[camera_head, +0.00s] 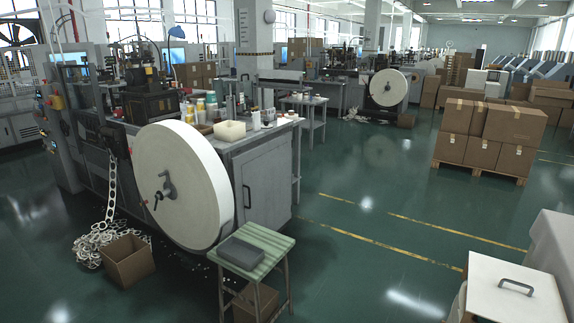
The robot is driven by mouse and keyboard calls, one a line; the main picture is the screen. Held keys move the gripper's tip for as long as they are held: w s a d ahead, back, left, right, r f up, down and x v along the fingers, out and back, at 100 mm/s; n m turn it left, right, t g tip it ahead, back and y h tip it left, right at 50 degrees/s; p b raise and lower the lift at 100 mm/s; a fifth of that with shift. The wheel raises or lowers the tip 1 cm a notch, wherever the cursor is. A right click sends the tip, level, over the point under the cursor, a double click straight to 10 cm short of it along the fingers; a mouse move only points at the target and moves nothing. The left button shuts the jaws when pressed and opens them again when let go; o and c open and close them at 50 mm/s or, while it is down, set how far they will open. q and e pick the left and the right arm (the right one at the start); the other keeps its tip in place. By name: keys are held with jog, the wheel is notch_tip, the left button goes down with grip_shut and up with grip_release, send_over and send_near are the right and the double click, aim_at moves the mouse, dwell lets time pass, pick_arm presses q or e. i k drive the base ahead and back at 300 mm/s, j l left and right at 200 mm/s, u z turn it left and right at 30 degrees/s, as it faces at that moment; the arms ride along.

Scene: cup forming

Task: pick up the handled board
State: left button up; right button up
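The handled board (512,305) is a flat white panel at the bottom right of the head view. A dark bar handle (516,282) is fixed on its upper face. The board's lower part is cut off by the picture's bottom edge. It seems to rest on something low, with brown cardboard showing at its left side. Neither of my grippers is in view.
A large pale bulky object (553,252) stands right behind the board. Stacked cartons (470,151) stand on a pallet farther back. Open green floor (350,270) lies left of the board.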

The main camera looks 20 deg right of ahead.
aim_at(499, 291)
jog(key=i+l+z, duration=0.2)
jog(key=i+z, duration=0.6)
jog(key=i, duration=0.25)
jog(key=i+j+z, duration=0.1)
jog(key=i+z, duration=0.3)
jog(key=i+j+z, duration=0.4)
jog(key=i, duration=0.2)
jog(key=i+z, duration=0.15)
jog(key=z, duration=0.3)
jog(key=i+j+z, duration=0.15)
jog(key=z, duration=0.25)
jog(key=i+j+z, duration=0.1)
jog(key=z, duration=0.35)
jog(key=i+j+z, duration=0.15)
jog(key=z, duration=0.3)
jog(key=i+j+z, duration=0.1)
jog(key=j+z, duration=0.3)
jog(key=l, duration=0.1)
